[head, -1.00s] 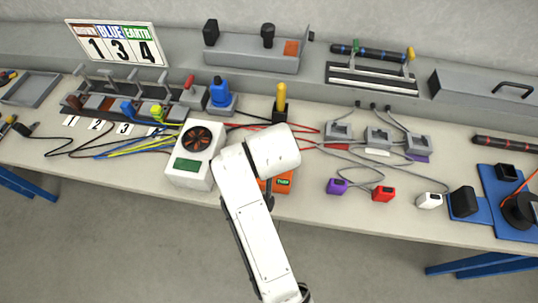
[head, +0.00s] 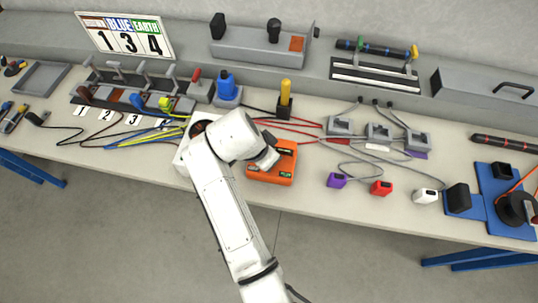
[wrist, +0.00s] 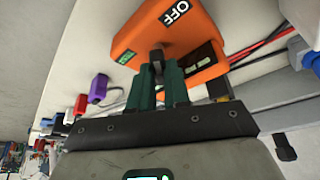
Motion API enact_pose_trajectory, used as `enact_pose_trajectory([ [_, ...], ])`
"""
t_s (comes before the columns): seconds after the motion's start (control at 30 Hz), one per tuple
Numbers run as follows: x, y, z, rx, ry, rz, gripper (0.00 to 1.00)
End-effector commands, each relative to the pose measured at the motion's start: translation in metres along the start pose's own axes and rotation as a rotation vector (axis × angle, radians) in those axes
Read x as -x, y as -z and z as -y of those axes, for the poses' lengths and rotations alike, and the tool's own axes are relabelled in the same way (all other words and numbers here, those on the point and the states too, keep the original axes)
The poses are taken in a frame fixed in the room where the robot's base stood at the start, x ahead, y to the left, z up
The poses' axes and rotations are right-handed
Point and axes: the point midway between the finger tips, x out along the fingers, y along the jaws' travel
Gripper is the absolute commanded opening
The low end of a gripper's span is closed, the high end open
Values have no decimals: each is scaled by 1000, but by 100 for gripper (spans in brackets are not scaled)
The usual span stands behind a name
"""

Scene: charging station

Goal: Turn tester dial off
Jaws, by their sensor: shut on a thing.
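The orange tester (head: 284,172) lies on the table near its front edge, partly behind my arm in the head view. In the wrist view the tester (wrist: 193,38) fills the upper middle, with a black "OFF" label (wrist: 174,12), a green label (wrist: 124,57) and a small display window. My gripper (wrist: 160,72) has its dark green fingers close together at the tester's face, shut on the small black dial (wrist: 157,55). The fingers partly hide the dial, so its pointing direction is unclear. In the head view my gripper (head: 266,160) is just left of the tester's middle.
A white box with a fan (head: 188,150) stands close left of the tester, mostly behind my arm. Red cables (head: 290,127) run behind it. Purple (head: 336,180), red (head: 381,187) and white (head: 425,196) plugs lie to the right. A yellow-handled holder (head: 285,98) stands behind.

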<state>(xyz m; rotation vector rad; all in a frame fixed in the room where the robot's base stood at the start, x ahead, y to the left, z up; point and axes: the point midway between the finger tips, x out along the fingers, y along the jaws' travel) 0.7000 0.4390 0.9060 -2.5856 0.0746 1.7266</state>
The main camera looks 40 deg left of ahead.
Motion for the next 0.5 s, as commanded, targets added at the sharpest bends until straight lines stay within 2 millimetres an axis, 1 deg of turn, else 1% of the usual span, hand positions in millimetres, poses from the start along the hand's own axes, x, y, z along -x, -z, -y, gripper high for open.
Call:
enact_pose_trajectory([
  [0.2,0,0,2,-110,-45,0,0],
  [0.5,0,1,2,-178,-73,0,0],
])
